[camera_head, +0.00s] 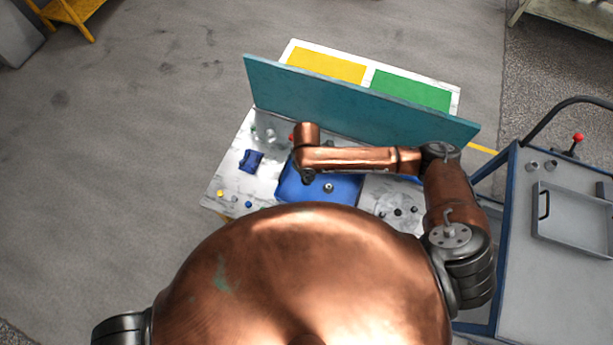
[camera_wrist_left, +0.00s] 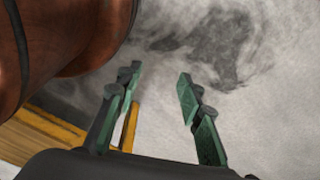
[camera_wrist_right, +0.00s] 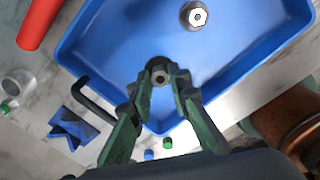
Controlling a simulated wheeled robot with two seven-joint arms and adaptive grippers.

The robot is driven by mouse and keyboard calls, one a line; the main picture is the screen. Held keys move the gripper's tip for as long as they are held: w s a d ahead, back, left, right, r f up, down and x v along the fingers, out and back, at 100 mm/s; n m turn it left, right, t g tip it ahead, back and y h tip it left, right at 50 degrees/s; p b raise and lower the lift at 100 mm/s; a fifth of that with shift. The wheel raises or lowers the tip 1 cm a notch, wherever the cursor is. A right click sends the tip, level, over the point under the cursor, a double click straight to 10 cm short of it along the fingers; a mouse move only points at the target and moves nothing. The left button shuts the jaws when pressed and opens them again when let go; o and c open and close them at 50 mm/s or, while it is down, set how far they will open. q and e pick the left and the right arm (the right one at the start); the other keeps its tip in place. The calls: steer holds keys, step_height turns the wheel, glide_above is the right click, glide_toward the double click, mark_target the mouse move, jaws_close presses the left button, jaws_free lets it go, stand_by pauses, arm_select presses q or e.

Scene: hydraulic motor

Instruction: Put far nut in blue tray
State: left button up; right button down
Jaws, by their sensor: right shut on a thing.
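The blue tray (camera_head: 345,190) lies on the white marbled table under my right arm; its floor and rim fill much of the right wrist view (camera_wrist_right: 110,45). A dark nut-like piece with a pale top (camera_wrist_right: 197,16) sits in the tray, also seen in the head view (camera_head: 328,188). My right gripper (camera_wrist_right: 158,82) is over the tray's near part, its fingertips closed on a dark round nut (camera_wrist_right: 159,70) with a hole. Whether that nut touches the tray floor I cannot tell. My left gripper (camera_wrist_left: 160,80) is open and empty above the grey floor, off the table.
A teal upright panel (camera_head: 350,100) stands behind the tray. Left of the tray are a dark blue part (camera_head: 251,160) and small coloured pieces. Several small dark parts (camera_head: 398,212) lie to the right. A grey cart (camera_head: 550,260) stands right.

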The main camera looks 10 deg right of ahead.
steer(key=shift+w+f, duration=0.5)
steer(key=shift+f, duration=0.05)
steer(key=shift+w+f, duration=0.2)
steer(key=shift+f, duration=1.65)
steer(key=shift+f, duration=0.1)
steer(key=c, duration=1.8)
jaws_free()
step_height(320, 180, up, 12)
